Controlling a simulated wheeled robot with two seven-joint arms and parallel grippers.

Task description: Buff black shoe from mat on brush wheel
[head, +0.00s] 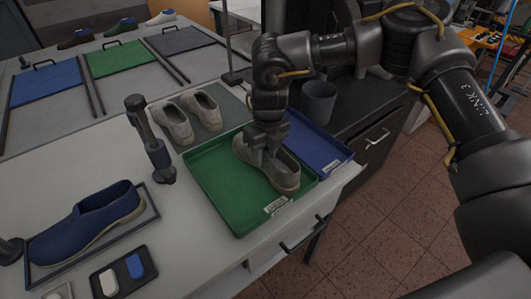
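I see no clearly black shoe on a mat and no brush wheel that I can make out. A grey-brown shoe (282,174) is in the green tray (222,196), toe towards the front right. My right gripper (267,142) is down at the shoe's opening, reaching in from above. Its fingertips are partly hidden against the shoe, so I cannot tell whether they grip it. A pair of grey shoes (188,118) stands on a grey mat (237,91) behind the tray. A blue shoe (86,223) sits in a dark shallow tray at the left. My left gripper is not in view.
A dark upright post (150,140) stands left of the green tray. A blue tray (313,146) and a grey cup (318,102) are to its right. A small dark holder (123,273) is at the front. Several shoes (120,28) stand far back beside coloured panels.

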